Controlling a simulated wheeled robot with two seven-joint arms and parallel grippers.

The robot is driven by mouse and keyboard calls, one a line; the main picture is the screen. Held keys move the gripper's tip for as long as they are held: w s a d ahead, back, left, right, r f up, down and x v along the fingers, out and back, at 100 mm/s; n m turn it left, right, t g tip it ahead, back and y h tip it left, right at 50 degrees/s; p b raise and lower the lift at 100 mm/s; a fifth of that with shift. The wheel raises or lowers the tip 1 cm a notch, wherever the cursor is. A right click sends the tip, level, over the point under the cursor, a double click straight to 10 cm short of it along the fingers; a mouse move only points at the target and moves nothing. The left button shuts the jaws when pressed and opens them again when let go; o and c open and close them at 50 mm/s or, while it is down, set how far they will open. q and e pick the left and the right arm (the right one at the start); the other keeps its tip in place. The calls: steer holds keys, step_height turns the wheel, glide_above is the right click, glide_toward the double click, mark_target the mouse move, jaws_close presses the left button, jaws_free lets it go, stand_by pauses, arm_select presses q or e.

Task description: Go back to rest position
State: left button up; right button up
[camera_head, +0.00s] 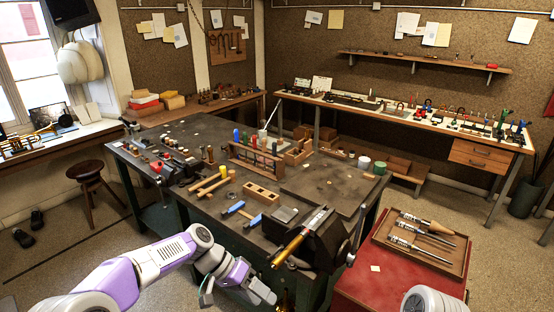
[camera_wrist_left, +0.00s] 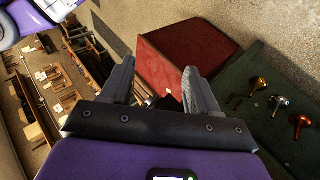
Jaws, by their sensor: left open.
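My left gripper (camera_head: 262,290) is low at the front of the dark workbench (camera_head: 215,150), beside the bench's front side. In the left wrist view its two grey fingers (camera_wrist_left: 158,78) stand apart with nothing held between them. My left arm comes in from the lower left, in white and purple. A white rounded part at the bottom right of the head view looks like my right arm; its gripper does not show. A brass and dark tube (camera_head: 300,238) lies across the vise (camera_head: 325,240) at the bench's front corner.
A red cabinet (camera_head: 385,292) with a wooden tray (camera_head: 452,262) of several tools stands to the right; it also shows in the left wrist view (camera_wrist_left: 182,52). A stool (camera_head: 86,170) stands at left.

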arm_select(q)
step_height(320, 180, down, 13)
steer(key=w+a+n+y, duration=0.1)
steer(key=a+n+y, duration=0.1)
steer(key=n, duration=0.1)
steer(key=s+a+f+n+t+y+b, duration=0.1)
steer(key=s+f+n+b, duration=0.1)
steer(key=s+f, duration=0.7)
steer(key=s+a+f+n+t+y+b, duration=0.1)
steer(key=s+a+f+n+b, duration=0.1)
steer(key=s+f, duration=0.7)
step_height(320, 180, down, 7)
steer(key=shift+r+n+y, duration=0.1)
steer(key=shift+n+y, duration=0.3)
steer(key=shift+n, duration=0.2)
arm_select(e)
steer(key=f, duration=0.1)
steer(key=w+f, duration=0.1)
steer(key=f, duration=0.2)
steer(key=shift+w+f, duration=0.15)
steer(key=shift+w, duration=0.1)
arm_select(q)
steer(key=shift+s, duration=0.1)
